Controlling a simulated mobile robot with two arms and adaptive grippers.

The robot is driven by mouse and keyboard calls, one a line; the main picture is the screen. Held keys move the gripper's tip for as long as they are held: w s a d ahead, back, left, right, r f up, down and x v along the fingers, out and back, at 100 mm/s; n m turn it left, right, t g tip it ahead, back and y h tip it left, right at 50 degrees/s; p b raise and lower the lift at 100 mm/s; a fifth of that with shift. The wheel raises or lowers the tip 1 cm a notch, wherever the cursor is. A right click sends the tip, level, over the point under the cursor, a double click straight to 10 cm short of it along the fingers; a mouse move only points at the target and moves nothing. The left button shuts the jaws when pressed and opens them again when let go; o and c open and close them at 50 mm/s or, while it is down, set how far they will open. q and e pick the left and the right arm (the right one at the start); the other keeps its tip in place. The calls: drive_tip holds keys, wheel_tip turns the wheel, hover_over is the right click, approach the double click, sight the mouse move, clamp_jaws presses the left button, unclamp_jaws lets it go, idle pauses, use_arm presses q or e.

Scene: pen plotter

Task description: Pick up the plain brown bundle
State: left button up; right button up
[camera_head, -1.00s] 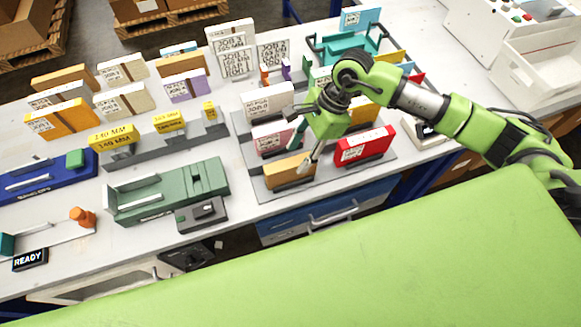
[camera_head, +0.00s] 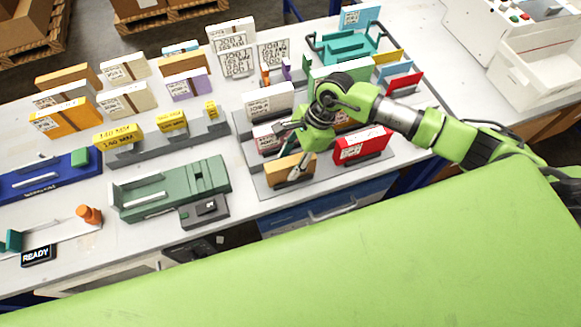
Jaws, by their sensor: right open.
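The plain brown bundle (camera_head: 280,173) is a tan-brown block with no label that I can see. It stands on edge in the front left place of a grey rack (camera_head: 322,180). My right gripper (camera_head: 288,150) is open, its fingers spread, just above and behind the bundle in the picture. My left gripper is not in view.
A red labelled block (camera_head: 362,146) stands right of the bundle. White (camera_head: 268,101) and pink (camera_head: 267,138) labelled blocks stand behind it. A green fixture (camera_head: 170,188) lies to the left. The table's front edge is close.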

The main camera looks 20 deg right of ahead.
drive_tip(key=shift+f+b, duration=0.2)
drive_tip(key=shift+b, duration=0.1)
idle(0.4)
clamp_jaws()
